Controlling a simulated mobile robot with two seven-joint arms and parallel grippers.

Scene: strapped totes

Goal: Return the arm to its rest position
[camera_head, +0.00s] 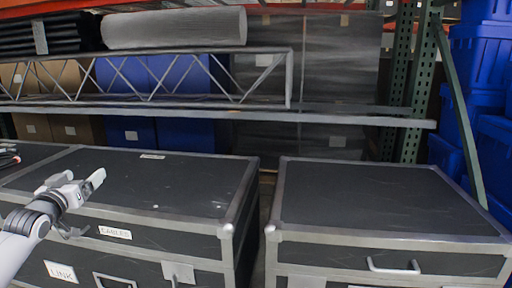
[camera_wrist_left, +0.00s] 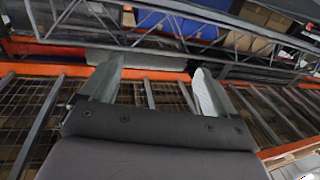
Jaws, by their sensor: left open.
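My left gripper (camera_head: 84,190) is at the left of the head view, in front of and above a black flight case (camera_head: 150,185) with metal edges. In the left wrist view its two fingers (camera_wrist_left: 155,90) stand apart with nothing between them. Behind the fingers there is shelving with an orange beam. My right arm and gripper are in neither view.
A second black case (camera_head: 380,200) stands to the right, with a narrow gap between the cases. Behind them is a rack shelf with a metal truss (camera_head: 150,80). Blue totes (camera_head: 480,100) are stacked at the far right. A cable-like item (camera_head: 8,155) lies at the left edge.

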